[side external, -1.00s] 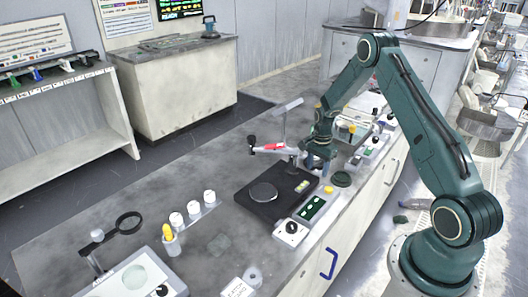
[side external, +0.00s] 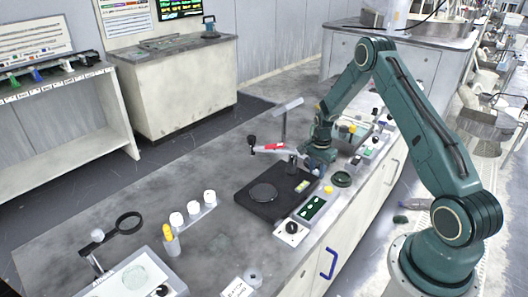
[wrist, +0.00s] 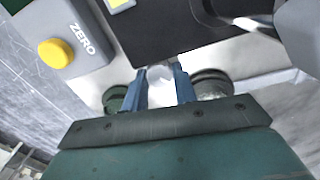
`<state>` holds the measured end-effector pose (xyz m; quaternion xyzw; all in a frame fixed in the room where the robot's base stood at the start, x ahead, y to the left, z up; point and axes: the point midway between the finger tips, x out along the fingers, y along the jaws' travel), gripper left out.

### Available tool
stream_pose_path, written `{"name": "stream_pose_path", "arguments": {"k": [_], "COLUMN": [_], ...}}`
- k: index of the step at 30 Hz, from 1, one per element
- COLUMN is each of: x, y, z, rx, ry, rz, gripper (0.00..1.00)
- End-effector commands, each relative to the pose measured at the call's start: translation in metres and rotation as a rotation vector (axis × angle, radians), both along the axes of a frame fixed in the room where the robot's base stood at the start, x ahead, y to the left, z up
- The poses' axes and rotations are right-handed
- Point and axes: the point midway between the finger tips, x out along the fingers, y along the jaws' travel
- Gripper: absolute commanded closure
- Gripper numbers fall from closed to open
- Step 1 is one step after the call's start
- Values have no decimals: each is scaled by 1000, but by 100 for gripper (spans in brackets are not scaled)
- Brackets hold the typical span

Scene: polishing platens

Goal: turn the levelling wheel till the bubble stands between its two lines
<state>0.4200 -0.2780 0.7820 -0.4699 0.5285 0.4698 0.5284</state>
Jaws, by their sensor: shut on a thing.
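My gripper (wrist: 160,92) has its blue fingers shut on a pale, hub-like piece (wrist: 160,75), which I take to be the middle of the levelling wheel. Dark green round parts show on both sides of the fingers; I cannot tell whether both belong to the wheel. In the side view my gripper (side external: 318,167) is low at the back right corner of the black platen base (side external: 262,207) and hides what it holds. A small yellow-green level window (side external: 302,186) lies on that base. Its edge shows in the wrist view (wrist: 120,4). The bubble and its lines are too small to read.
A yellow button (wrist: 57,52) marked ZERO is beside the base. A dark green round piece (side external: 342,179) lies right of my gripper. A red-marked arm (side external: 275,148) on a post stands close behind.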

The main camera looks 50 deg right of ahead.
Motion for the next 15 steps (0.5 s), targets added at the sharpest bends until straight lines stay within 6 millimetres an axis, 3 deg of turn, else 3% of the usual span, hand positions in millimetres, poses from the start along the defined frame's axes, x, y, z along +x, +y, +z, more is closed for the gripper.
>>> {"name": "stream_pose_path", "arguments": {"k": [14, 15], "x": [0, 0], "y": [0, 0], "z": [0, 0], "rx": [0, 0], "ry": [0, 0], "rz": [-81, -81], "gripper": [95, 68]}}
